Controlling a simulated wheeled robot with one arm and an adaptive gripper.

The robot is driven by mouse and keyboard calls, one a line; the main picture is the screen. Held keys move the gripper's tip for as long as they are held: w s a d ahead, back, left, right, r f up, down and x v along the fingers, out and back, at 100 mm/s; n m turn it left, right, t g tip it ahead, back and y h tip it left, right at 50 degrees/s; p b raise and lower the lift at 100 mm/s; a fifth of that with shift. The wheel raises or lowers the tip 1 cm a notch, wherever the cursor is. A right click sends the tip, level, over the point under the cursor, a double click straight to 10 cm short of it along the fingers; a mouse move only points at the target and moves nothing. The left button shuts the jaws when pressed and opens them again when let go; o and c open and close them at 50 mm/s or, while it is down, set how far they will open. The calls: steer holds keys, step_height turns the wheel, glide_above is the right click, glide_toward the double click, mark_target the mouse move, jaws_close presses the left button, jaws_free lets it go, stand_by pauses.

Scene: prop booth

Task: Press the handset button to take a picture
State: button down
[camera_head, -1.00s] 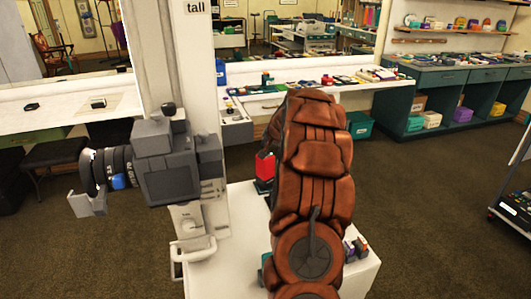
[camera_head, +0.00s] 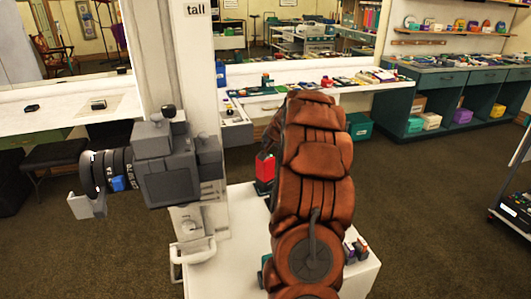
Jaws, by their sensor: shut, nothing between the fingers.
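A grey and black camera (camera_head: 165,165) is mounted on the white column at the left, with its lens (camera_head: 107,172) facing left. A red and dark block-like thing (camera_head: 265,168) stands on the white stand (camera_head: 235,215), just left of my brown arm. I cannot tell whether it is the handset, and no button can be made out. My arm rises from the bottom centre and reaches away over the stand. My gripper is hidden behind the arm, so its distance to the red thing does not show.
The white column (camera_head: 187,60) marked "tall" stands behind the camera. A cluttered white counter (camera_head: 300,95) and a dark green cabinet (camera_head: 465,90) line the back. Open carpet lies to the right.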

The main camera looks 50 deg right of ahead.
steer(key=shift+f, duration=0.1)
steer(key=shift+f+b, duration=0.3)
steer(key=shift+f, duration=0.05)
steer(key=shift+f+b, duration=0.3)
steer(key=shift+f, duration=0.1)
stand_by(1.1)
steer(key=shift+r, duration=0.1)
steer(key=shift+r+p, duration=0.55)
steer(key=shift+r, duration=0.2)
steer(key=shift+r+p, duration=1.55)
steer(key=shift+r, duration=1)
